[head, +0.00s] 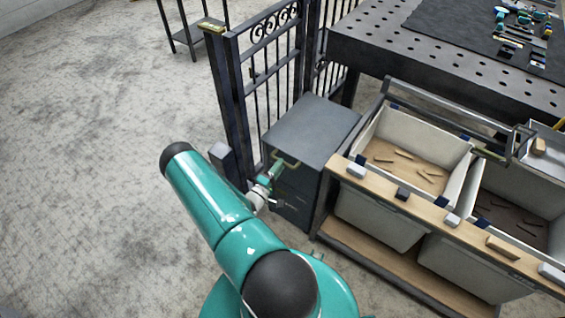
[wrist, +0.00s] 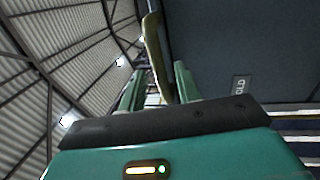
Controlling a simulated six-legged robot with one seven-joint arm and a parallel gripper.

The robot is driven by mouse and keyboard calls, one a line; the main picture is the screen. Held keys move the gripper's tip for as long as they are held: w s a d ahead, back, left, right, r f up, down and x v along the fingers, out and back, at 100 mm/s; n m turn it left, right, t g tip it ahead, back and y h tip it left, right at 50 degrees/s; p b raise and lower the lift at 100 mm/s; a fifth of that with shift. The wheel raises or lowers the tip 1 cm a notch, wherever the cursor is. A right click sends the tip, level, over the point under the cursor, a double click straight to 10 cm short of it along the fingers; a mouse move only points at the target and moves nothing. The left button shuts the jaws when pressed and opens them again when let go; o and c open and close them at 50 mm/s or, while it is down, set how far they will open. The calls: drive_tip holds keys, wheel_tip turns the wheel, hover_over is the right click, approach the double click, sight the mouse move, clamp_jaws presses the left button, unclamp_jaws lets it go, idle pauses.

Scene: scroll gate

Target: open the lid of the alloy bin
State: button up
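The dark grey bin (head: 295,195) with a flat closed lid (head: 315,128) stands between the gate and the crate rack. A brass handle (head: 287,160) is on its front near the lid's edge. My gripper (head: 272,176) is at this handle. In the wrist view the handle (wrist: 154,48) runs between the two fingers of my gripper (wrist: 160,84), close to the right finger, with a gap at the left one. The fingers look open around it.
A black iron gate (head: 270,70) stands behind the bin. Right of it, a rack holds pale crates (head: 385,215) with wooden pieces. A perforated table (head: 440,65) with tools is behind. The concrete floor (head: 90,160) at left is clear.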

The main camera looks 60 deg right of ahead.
drive_tip(key=shift+x, duration=1.35)
clamp_jaws()
drive_tip(key=shift+r, duration=0.1)
